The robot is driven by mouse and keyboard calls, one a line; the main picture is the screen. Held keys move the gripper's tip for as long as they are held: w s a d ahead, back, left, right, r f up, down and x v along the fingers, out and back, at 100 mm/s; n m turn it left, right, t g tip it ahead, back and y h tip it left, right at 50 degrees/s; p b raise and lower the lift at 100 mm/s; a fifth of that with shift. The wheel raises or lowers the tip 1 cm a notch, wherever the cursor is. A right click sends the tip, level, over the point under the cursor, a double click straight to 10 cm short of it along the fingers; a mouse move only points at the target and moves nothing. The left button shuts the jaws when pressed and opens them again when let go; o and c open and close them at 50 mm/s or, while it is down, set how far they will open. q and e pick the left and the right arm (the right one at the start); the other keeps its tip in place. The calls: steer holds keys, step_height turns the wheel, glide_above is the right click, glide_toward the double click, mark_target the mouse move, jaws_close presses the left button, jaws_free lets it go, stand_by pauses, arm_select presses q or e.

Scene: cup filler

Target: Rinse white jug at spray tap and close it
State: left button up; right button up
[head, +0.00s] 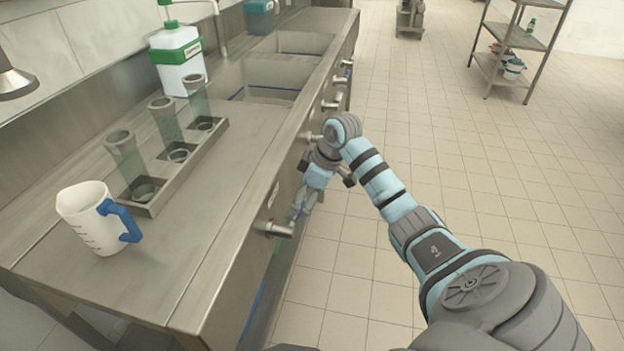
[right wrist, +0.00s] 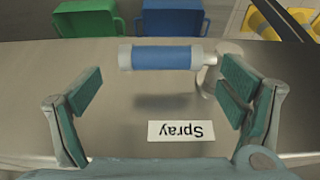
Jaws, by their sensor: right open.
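The white jug (head: 88,222) with a blue handle stands upright on the steel counter at the near left in the head view. My right gripper (head: 300,203) is at the counter's front face, low and to the right of the jug. In the right wrist view my right gripper (right wrist: 160,95) is open and empty. A tap handle with a blue grip (right wrist: 162,57) lies ahead, between the spread fingers and apart from them. A label reading "Spray" (right wrist: 181,131), upside down, is on the steel panel beside it. My left gripper is not in view.
A steel rack with clear tubes (head: 125,152) stands behind the jug. A white and green container (head: 180,65) and sink basins (head: 262,78) are farther back. Several taps line the front, one nearby (head: 278,229). Green (right wrist: 88,20) and blue (right wrist: 172,16) bins show in the wrist view.

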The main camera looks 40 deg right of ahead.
steer(key=shift+x, duration=1.2)
steer(key=c, duration=1.3)
